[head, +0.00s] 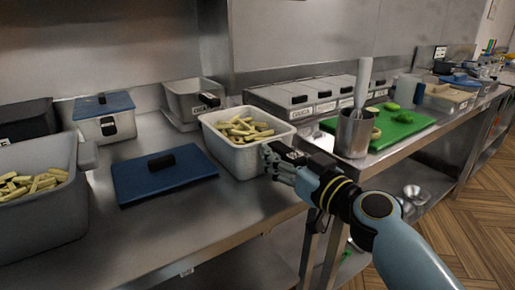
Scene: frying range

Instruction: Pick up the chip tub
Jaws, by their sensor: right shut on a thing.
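A pale metal tub of cut chips (231,157) stands on the steel counter in the middle of the head view. Chips (243,129) fill it to just below the rim. My right gripper (273,157) reaches in from the lower right and is shut on the tub at its right front corner. The fingers hide that corner, and the exact grip is hard to see. The tub looks level; I cannot tell whether it touches the counter. A larger grey tub (38,222) at the left edge also holds chips. My left gripper is not in view.
A blue lid (135,186) with a black handle lies left of the pale tub. Behind stand a blue-lidded container (118,126) and a steel container (185,98). Right are labelled bins (300,97), a steel utensil pot (353,135) and a green board (405,133).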

